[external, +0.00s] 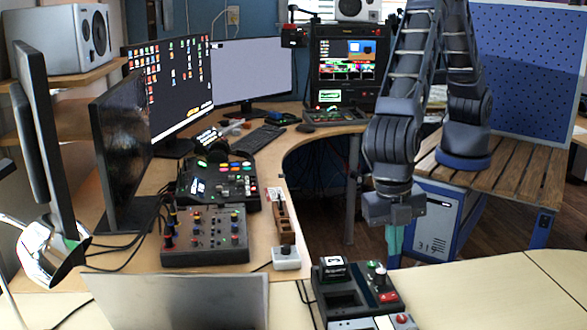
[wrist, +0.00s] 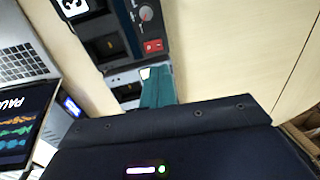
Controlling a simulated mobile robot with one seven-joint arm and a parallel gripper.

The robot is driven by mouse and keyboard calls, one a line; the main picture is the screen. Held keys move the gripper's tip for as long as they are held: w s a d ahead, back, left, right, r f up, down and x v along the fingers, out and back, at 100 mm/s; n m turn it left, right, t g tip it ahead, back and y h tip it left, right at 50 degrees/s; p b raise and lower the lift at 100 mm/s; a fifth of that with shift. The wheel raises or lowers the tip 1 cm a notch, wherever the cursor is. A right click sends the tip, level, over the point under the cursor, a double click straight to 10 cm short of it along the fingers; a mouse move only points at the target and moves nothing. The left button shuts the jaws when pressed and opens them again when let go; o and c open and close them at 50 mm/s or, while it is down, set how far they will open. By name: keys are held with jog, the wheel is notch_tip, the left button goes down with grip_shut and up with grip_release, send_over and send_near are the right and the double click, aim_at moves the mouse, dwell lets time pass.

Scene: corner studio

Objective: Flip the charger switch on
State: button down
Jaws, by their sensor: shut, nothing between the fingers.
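A dark charger (external: 337,300) stands on the table at the bottom of the external view. It has empty-looking bays, a knob and a red rocker switch (external: 387,297). In the wrist view the charger (wrist: 122,28) is at the top, with the red switch (wrist: 153,47) just beyond my fingertips. Which way the switch is tipped is too small to tell. My gripper (external: 394,252) points down above the charger's far right side, its teal fingers shut and empty. In the wrist view the shut fingers (wrist: 158,72) appear close to the switch; contact cannot be told.
A second similar unit with a red button (external: 402,319) stands nearer the camera. A battery marked 3 (wrist: 70,6) sits in the charger. A laptop (external: 185,300), a small white box (external: 286,258) and a mixer (external: 205,237) are to the left. The table right of the charger is clear.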

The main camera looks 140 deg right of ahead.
aim_at(393, 294)
jog(key=f, duration=0.7)
jog(key=s+a+f, duration=0.1)
jog(key=f, duration=0.2)
jog(key=shift+f, duration=0.15)
jog(key=shift+f, duration=0.2)
jog(key=shift+d, duration=0.15)
jog(key=shift+w+d+r, duration=0.15)
jog(key=shift+w+d, duration=0.3)
jog(key=shift+w, duration=0.1)
notch_tip(393, 294, up, 14)
jog(key=w+d, duration=0.1)
dwell(0.7)
jog(key=shift+w+d, duration=0.1)
